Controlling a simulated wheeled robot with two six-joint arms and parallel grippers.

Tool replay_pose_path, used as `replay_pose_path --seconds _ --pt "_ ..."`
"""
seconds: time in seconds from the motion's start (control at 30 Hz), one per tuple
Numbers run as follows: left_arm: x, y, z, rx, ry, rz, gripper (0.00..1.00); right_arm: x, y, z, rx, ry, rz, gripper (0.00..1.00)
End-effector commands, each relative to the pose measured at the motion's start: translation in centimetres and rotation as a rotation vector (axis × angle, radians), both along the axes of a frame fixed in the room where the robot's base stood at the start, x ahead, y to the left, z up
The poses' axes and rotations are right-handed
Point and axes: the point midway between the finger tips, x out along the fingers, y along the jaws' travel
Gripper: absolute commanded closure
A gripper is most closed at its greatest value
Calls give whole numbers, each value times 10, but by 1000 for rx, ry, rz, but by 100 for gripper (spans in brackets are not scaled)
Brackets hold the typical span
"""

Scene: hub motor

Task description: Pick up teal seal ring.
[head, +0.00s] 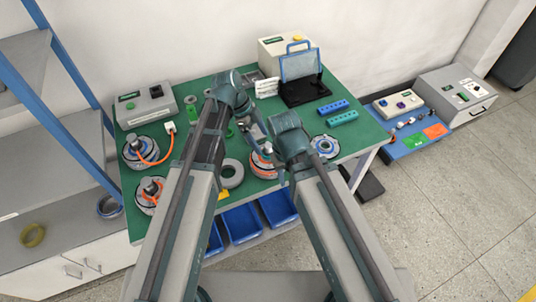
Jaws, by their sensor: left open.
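I cannot clearly pick out a teal seal ring. A small green round part (229,132) lies on the green table mat beside my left arm, too small to identify. A teal bar with holes (343,118) lies at the right of the table. My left gripper (256,128) is open above the middle of the table, with nothing visible between its fingers. My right gripper (275,166) is lower, near an orange-and-grey motor hub (262,170); its fingers are too small and partly covered to read. My arms hide part of the mat.
A grey ring (231,174) lies left of the hub. Motor parts with orange cables (140,150) stand at the left. Blue bins (240,224) sit below.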

Motion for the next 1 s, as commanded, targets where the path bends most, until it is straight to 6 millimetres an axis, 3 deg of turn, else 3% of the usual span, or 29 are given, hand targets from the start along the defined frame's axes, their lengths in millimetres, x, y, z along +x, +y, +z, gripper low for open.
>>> replay_pose_path --seconds 0.3,0.63,1.0 --pt "-8 -15 -40 0 0 -1 12 0 0 -40 0 0 0 62" --pt "-8 -18 -42 -1 -1 -1 12 0 0 -42 0 0 0 62" --pt "-8 -18 -42 -1 -1 -1 79 0 0 -42 0 0 0 62"
